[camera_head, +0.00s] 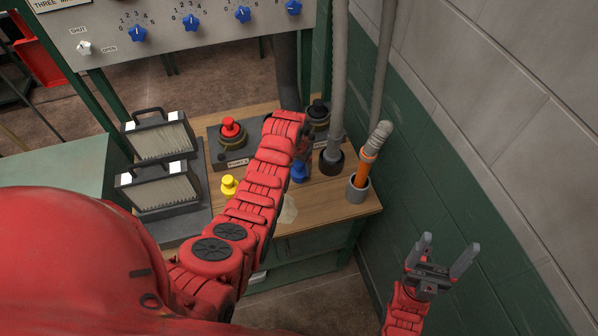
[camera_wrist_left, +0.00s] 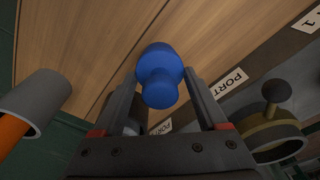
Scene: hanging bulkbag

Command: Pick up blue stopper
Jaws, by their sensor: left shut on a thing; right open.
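The blue stopper (camera_head: 299,172) is at the end of my left arm, above the right part of the wooden tabletop (camera_head: 335,201) in the head view. In the left wrist view the blue stopper (camera_wrist_left: 160,75) sits between the two fingers of my left gripper (camera_wrist_left: 160,82), which is shut on it. In the head view my left gripper (camera_head: 303,150) is partly hidden by its own arm. I cannot tell whether the stopper touches the tabletop. My right gripper (camera_head: 448,252) is open and empty, off the table near the green wall.
A yellow stopper (camera_head: 229,184) stands left of my left arm. A red stopper (camera_head: 231,128) and a black one (camera_head: 318,110) sit at ports behind. A grey hose (camera_head: 337,80) and a grey cup (camera_head: 358,190) with an orange-handled tool stand right. Filters (camera_head: 160,186) stand left.

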